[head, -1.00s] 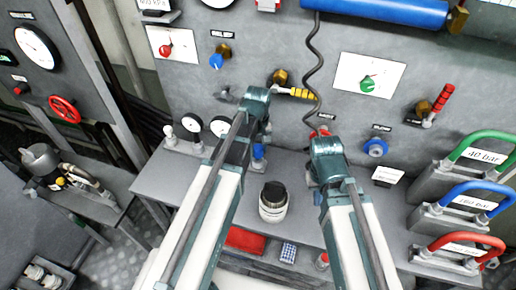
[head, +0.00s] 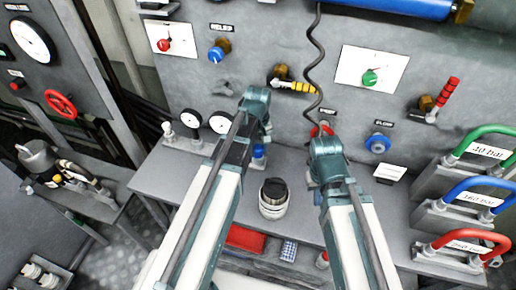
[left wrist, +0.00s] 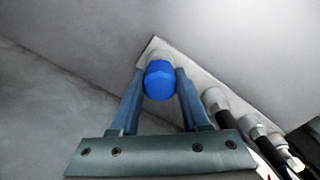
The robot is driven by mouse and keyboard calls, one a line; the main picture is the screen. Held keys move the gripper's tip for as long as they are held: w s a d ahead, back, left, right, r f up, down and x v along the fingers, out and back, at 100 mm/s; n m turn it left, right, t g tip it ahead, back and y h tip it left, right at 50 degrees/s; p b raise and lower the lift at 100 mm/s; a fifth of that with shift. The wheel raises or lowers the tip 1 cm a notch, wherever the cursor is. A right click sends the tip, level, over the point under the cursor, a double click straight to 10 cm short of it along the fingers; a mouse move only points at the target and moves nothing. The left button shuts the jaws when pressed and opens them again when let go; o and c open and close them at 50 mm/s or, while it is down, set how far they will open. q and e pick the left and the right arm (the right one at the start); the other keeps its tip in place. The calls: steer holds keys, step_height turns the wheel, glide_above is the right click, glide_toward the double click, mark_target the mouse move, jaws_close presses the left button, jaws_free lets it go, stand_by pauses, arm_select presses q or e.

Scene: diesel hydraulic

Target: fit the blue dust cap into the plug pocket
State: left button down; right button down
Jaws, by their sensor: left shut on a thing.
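The blue dust cap (left wrist: 160,78) is between the two fingers of my left gripper (left wrist: 162,82) in the left wrist view, and the fingers are shut on it. A pale surface with a corner lies behind the cap; I cannot tell whether the cap touches it. In the head view my left arm (head: 256,103) hides its gripper. A small blue piece (head: 258,151) shows just right of that arm, but I cannot tell whether it is the cap. My right gripper is hidden behind my right arm (head: 327,160). I cannot make out the plug pocket.
A white canister with a black top (head: 272,202) stands on the shelf between my arms. Red (head: 245,238) items lie in front. Several fittings (left wrist: 218,102) stand right of my left gripper. A coiled black hose (head: 314,60) hangs to a red knob. Coloured handles (head: 478,190) stand at right.

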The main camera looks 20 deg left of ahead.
arm_select(q)
steer(key=shift+c, duration=1.5)
jaws_free()
steer(key=shift+r, duration=0.1)
step_height(320, 180, up, 14)
steer(key=p, duration=1.4)
arm_select(e)
step_height(320, 180, up, 14)
arm_select(q)
steer(key=shift+f, duration=0.2)
arm_select(e)
steer(key=shift+f, duration=0.1)
